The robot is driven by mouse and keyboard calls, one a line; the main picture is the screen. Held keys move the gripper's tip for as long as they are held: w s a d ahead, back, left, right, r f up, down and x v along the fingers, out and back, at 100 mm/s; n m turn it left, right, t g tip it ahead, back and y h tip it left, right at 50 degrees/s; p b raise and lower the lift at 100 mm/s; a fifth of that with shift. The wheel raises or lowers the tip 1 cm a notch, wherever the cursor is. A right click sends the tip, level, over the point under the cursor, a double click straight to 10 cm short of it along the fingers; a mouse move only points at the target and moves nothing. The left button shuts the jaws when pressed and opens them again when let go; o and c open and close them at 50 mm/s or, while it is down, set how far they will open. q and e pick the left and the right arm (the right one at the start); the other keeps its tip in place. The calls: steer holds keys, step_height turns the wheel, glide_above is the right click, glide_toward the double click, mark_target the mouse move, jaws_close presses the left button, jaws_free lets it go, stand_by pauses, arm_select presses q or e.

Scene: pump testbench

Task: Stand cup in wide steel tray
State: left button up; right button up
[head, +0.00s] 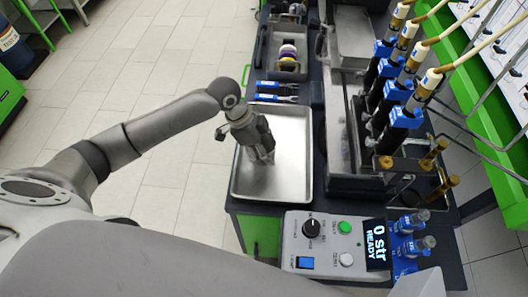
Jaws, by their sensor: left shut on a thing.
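The wide steel tray (300,187) lies on the dark bench top, left of the pump bench. My left gripper (264,156) reaches in from the left and points down over the tray's inside. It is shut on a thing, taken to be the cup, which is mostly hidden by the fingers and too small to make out. I cannot tell whether the cup touches the tray floor. My right gripper is not in view.
A control box (327,256) with knob and buttons stands just in front of the tray. A dark machine block (354,150) borders it on the right. Blue-handled tools (277,92) and a grey bin (290,64) lie behind it. Bottles with blue parts (414,246) stand at front right.

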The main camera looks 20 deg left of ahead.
arm_select(q)
steer(key=shift+w+a+f, duration=0.1)
steer(key=shift+w+f, duration=0.25)
steer(key=shift+f, duration=0.1)
step_height(320, 180, down, 2)
steer(key=shift+f+p, duration=0.1)
steer(key=shift+p, duration=0.6)
steer(key=shift+f, duration=0.35)
steer(key=shift+f, duration=0.1)
steer(key=o, duration=1.1)
